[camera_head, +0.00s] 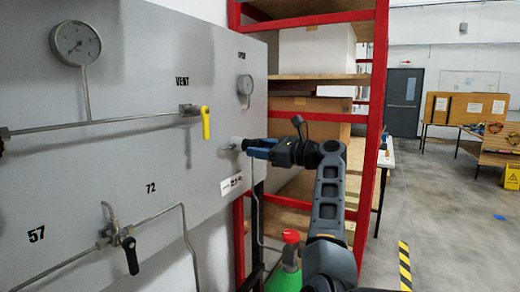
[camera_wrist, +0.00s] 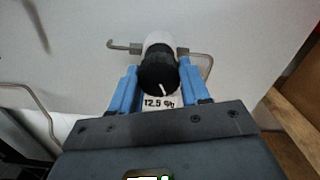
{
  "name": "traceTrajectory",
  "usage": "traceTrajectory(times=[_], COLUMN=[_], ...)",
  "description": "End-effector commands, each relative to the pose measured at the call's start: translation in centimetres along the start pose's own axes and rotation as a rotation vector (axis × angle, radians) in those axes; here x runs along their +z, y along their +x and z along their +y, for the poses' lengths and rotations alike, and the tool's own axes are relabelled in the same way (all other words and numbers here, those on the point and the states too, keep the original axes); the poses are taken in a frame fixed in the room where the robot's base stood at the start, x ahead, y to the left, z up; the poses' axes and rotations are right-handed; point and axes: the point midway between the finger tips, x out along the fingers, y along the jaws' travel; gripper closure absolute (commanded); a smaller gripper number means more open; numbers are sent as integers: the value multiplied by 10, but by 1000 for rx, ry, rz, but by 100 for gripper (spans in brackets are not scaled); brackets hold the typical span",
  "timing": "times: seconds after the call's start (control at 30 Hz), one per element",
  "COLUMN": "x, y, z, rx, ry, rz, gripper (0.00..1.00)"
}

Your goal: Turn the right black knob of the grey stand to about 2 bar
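The grey stand is a large upright panel (camera_head: 150,85) on the left of the head view. The black knob (camera_wrist: 158,73) sits on a white round body (camera_wrist: 160,42) in the wrist view. A white mark on its face points down and slightly right. My gripper (camera_wrist: 160,80) has one blue finger on each side of the knob, with no clear gap showing. In the head view my gripper (camera_head: 250,147) reaches the panel's right part and hides the knob; the white body (camera_head: 236,143) shows at its tips. A small gauge (camera_head: 244,86) above is seen nearly edge-on; its reading is unreadable.
A larger gauge (camera_head: 75,43) is at the panel's upper left. A yellow lever (camera_head: 205,122) and a black lever (camera_head: 130,255) stick out from pipes. A red-framed shelf (camera_head: 375,110) stands behind my arm. A green bottle with a red cap (camera_head: 291,236) stands below it.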

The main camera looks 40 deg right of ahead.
Motion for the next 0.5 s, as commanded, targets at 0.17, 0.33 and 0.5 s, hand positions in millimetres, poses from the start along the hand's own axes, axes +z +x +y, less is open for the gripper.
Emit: traceTrajectory(times=[0.17, 0.33, 0.5], x=[-3, -2, -2], y=[-1, -1, -2], z=[0, 0, 0], rx=[-1, 0, 0], ry=[2, 1, 0], rz=[4, 3, 2], gripper=[38, 31, 31])
